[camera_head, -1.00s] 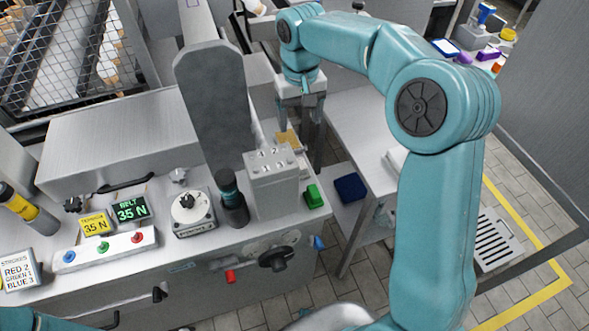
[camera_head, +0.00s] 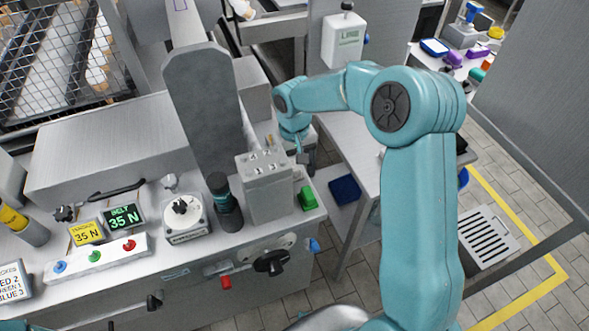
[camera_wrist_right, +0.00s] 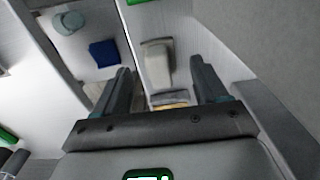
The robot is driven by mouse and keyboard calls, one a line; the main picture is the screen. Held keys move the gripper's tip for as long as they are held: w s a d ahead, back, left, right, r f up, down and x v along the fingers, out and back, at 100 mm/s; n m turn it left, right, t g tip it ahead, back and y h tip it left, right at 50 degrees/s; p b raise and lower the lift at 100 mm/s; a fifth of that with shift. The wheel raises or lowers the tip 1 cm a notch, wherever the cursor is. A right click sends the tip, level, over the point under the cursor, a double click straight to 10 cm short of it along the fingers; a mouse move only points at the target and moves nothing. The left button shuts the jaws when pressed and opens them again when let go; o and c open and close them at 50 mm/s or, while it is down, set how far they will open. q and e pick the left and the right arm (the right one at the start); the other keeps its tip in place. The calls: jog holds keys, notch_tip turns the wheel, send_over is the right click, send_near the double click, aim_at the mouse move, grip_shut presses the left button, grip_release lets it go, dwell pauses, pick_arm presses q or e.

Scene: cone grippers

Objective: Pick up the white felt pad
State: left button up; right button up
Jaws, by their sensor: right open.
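A pale, off-white oblong thing (camera_wrist_right: 157,64), which looks like the white felt pad, lies on a light surface in the right wrist view, seen between my fingers. In the head view I cannot make it out; my right arm covers part of the side table. My right gripper (camera_wrist_right: 160,78) is open, its two fingers apart with nothing visibly held. In the head view the right gripper (camera_head: 308,162) hangs between the grey machine block and the side table, its fingers partly hidden. My left gripper is not in view.
The steel side table (camera_head: 350,145) stands right of the gripper. The grey block (camera_head: 268,190) and a green block (camera_head: 307,198) stand on the machine's edge. A tan piece (camera_wrist_right: 170,105) shows near the gripper palm.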

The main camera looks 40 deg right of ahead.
aim_at(294, 164)
notch_tip(294, 164, down, 2)
jog(key=shift+w+f, duration=0.1)
jog(key=shift+w, duration=0.05)
jog(key=shift+c, duration=0.6)
jog(key=c, duration=1)
jog(key=shift+r, duration=0.2)
notch_tip(294, 164, up, 20)
jog(key=shift+f+p, duration=0.1)
jog(key=shift+p, duration=0.45)
